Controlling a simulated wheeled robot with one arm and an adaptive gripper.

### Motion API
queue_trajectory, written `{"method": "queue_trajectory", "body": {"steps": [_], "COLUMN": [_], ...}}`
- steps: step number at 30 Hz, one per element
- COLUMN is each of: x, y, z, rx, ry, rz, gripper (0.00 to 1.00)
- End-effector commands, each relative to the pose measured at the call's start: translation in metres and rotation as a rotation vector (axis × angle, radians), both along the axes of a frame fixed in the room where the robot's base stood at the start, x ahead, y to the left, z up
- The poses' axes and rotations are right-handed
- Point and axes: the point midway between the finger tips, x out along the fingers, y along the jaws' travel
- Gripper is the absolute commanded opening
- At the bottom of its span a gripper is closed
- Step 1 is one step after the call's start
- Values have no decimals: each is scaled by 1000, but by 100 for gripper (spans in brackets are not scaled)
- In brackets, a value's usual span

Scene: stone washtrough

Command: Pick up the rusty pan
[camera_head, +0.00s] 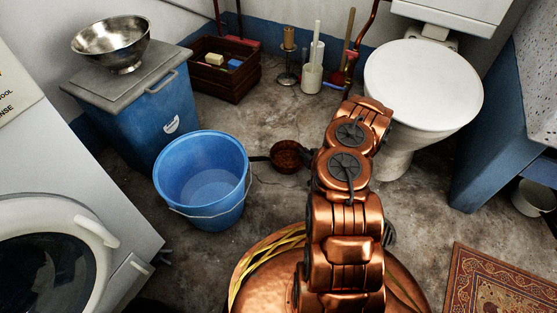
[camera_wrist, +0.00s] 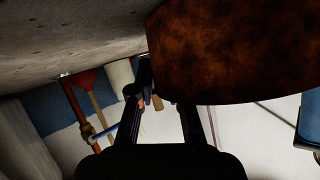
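The rusty pan (camera_head: 287,154) is a small brown, round pan on the stone floor, between the blue bucket and my arm in the head view. Its dark handle (camera_head: 258,158) points left toward the bucket. My gripper (camera_head: 308,159) is close to the pan's right side, mostly hidden by my arm. In the wrist view the pan's rusty side (camera_wrist: 240,50) fills the upper right. The two dark fingers (camera_wrist: 167,95) stand apart at its lower left edge, with a gap between them. The end of the right finger is hidden by the pan. I cannot tell whether they touch it.
The blue bucket (camera_head: 202,180) stands left of the pan. A toilet (camera_head: 423,85) is at the right. A wooden crate (camera_head: 226,75), a candlestick (camera_head: 289,60) and a brush holder (camera_head: 312,80) line the back wall. A rug (camera_head: 497,283) lies front right. Floor behind the pan is bare.

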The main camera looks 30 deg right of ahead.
Motion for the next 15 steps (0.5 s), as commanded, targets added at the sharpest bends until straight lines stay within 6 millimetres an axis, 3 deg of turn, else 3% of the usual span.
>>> {"method": "queue_trajectory", "body": {"steps": [4,15], "x": [0,0], "y": [0,0], "z": [0,0], "rx": [0,0], "ry": [0,0], "rz": [0,0], "gripper": [0,0]}}
